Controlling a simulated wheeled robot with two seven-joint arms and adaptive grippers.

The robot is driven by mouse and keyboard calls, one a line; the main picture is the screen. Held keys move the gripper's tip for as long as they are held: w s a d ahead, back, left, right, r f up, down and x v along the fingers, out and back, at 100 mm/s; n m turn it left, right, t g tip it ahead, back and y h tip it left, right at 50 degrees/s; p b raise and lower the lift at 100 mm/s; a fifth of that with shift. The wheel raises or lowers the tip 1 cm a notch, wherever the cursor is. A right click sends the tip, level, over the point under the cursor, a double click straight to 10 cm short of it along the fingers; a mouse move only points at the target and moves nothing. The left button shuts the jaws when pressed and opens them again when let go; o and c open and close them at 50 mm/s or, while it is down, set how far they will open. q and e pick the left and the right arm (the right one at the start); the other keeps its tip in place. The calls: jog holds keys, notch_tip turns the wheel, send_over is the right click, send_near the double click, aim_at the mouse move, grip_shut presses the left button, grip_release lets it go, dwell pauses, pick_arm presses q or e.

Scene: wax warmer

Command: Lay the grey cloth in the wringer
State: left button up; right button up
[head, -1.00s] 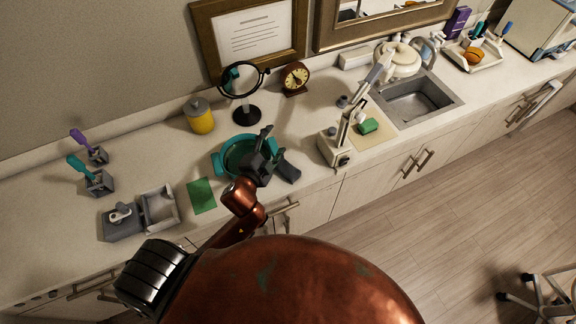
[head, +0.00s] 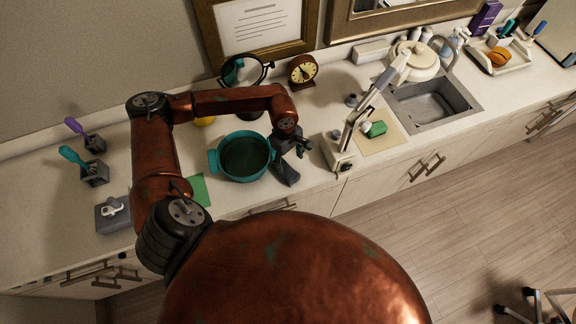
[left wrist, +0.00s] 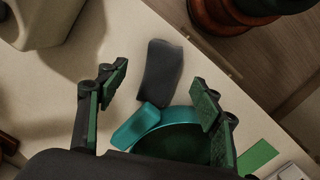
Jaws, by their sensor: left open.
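The grey cloth (head: 286,173), a dark narrow strip, lies on the counter just right of the teal pot (head: 214,163). In the left wrist view the cloth (left wrist: 162,72) shows between the fingers, its near end by the pot's teal handle (left wrist: 136,126). My left gripper (head: 298,143) is open and empty above the counter by the cloth's far end. In the left wrist view its two fingers (left wrist: 160,92) stand wide apart. A grey box with a white fitting (head: 112,212) stands at the left, partly behind my arm; I cannot tell if it is the wringer. My right gripper is not in view.
A white device with a raised arm (head: 340,158) stands close right of the gripper. Beyond it are a green sponge (head: 376,129) on a mat and the sink (head: 432,102). A clock (head: 302,70) and round mirror (head: 243,72) stand behind. A green sheet (head: 200,190) lies left of the pot.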

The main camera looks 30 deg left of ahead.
aim_at(285, 169)
pick_arm(q)
jog(key=shift+w+a+y, duration=0.15)
jog(key=shift+a+y, duration=0.05)
jog(key=shift+a, duration=0.45)
jog(key=shift+w+a+y, duration=0.15)
jog(key=shift+a+y, duration=0.05)
jog(key=shift+a, duration=0.4)
jog(key=shift+a+f, duration=0.2)
jog(key=shift+a, duration=0.1)
jog(key=shift+f+p, duration=0.4)
jog(key=shift+f, duration=0.5)
jog(key=f, duration=0.1)
jog(key=f+p, duration=0.2)
jog(key=f, duration=0.1)
jog(key=shift+s+d+f, duration=0.1)
jog(key=shift+s+d, duration=0.05)
jog(key=shift+d, duration=0.2)
jog(key=shift+f, duration=0.6)
jog(key=shift+c, duration=0.6)
jog(key=c, duration=0.9)
jog(key=shift+c, duration=1.4)
